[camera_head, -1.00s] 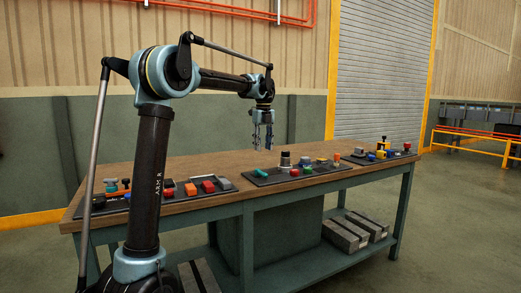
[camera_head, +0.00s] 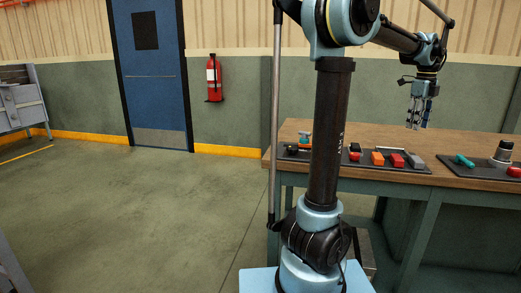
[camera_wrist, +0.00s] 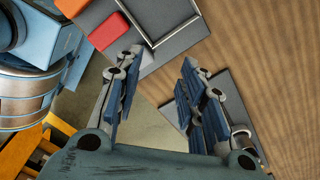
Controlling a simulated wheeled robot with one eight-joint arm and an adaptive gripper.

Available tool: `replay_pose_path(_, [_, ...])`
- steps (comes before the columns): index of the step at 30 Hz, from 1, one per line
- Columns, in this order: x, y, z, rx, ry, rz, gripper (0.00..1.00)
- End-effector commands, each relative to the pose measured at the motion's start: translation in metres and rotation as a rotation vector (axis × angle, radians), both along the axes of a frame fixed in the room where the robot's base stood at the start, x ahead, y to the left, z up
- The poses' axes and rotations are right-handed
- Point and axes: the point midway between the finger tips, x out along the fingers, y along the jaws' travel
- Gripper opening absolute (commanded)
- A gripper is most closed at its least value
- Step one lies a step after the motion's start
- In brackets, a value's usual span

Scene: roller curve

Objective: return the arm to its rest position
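My gripper (camera_head: 417,112) hangs from my raised arm above the workbench, pointing down, in the head view. It is clear of the bench top and holds nothing. In the wrist view my gripper (camera_wrist: 160,68) has its two fingers spread apart with an empty gap between them. Below it in the wrist view are a red block (camera_wrist: 108,31) and part of an orange block (camera_wrist: 71,5). My arm stands upright from its base, then bends over to the right across the bench.
The wooden workbench (camera_head: 463,143) carries dark trays with a red block (camera_head: 397,160), an orange block (camera_head: 377,159) and a grey block (camera_head: 416,162). A fire extinguisher (camera_head: 213,80) hangs beside a blue door (camera_head: 150,65).

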Motion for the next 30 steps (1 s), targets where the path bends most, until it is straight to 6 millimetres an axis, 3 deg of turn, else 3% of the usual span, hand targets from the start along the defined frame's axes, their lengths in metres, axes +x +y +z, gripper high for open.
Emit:
replay_pose_path(1, [0.008,0.027,-0.003,-0.006,0.0,0.096,0.37])
replay_pose_path(6, [0.023,0.105,-0.017,-0.027,-0.004,0.422,0.37])
replay_pose_path(14, [0.022,0.215,-0.048,-0.063,-0.005,0.917,0.37])
replay_pose_path(21, [-0.001,0.305,-0.088,-0.103,-0.006,1.372,0.37])
replay_pose_path(30, [-0.045,0.388,-0.147,-0.159,-0.004,1.902,0.37])
